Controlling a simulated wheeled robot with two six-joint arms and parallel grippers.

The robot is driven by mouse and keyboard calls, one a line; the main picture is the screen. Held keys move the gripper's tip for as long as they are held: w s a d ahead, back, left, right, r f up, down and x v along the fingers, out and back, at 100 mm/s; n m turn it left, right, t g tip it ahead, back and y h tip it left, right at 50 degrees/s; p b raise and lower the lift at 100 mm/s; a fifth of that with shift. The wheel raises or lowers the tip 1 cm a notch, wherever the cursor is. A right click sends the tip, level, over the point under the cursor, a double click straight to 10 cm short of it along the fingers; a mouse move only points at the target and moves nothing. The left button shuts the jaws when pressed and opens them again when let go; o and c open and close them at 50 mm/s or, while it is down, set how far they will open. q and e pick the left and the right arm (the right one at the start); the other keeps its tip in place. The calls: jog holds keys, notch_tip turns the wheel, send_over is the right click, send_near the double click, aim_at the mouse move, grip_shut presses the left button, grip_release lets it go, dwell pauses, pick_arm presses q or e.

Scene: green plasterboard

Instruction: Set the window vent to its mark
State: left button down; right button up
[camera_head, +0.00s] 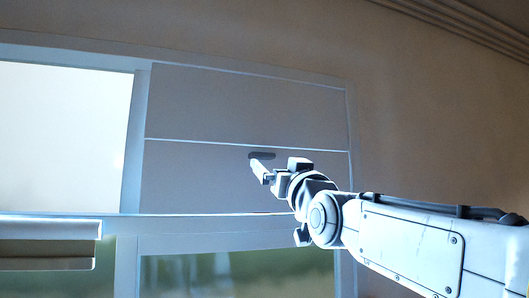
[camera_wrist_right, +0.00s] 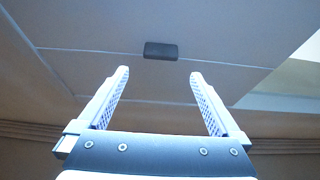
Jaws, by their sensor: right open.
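The window vent (camera_head: 200,175) appears as a grey panel with pale horizontal lines in the right part of the window, in the head view. A small dark handle (camera_head: 262,155) sits on it just below the middle line. It also shows as a dark block (camera_wrist_right: 161,50) in the right wrist view. My right gripper (camera_head: 258,168) is close to the handle, just below it in the head view. In the wrist view its two fingers (camera_wrist_right: 160,85) are wide apart with nothing between them, and the handle is beyond the tips. I cannot make out the mark. My left gripper is out of view.
A bright opening (camera_head: 65,135) lies left of the panel, with a pale frame (camera_head: 135,140) between. Below run a sill and lower panes (camera_head: 240,272) showing blurred green. A pale ledge (camera_head: 50,230) stands at lower left. Plain wall (camera_head: 430,120) lies to the right.

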aim_at(264, 156)
jog(key=p+x, duration=0.4)
jog(key=x, duration=0.3)
jog(key=shift+w+a+r+p, duration=0.1)
jog(key=shift+w+r+p, duration=0.1)
jog(key=shift+p, duration=0.2)
jog(key=shift+w+a+r+p, duration=0.15)
jog(key=shift+w+p, duration=0.15)
jog(key=shift+w, duration=0.15)
grip_shut()
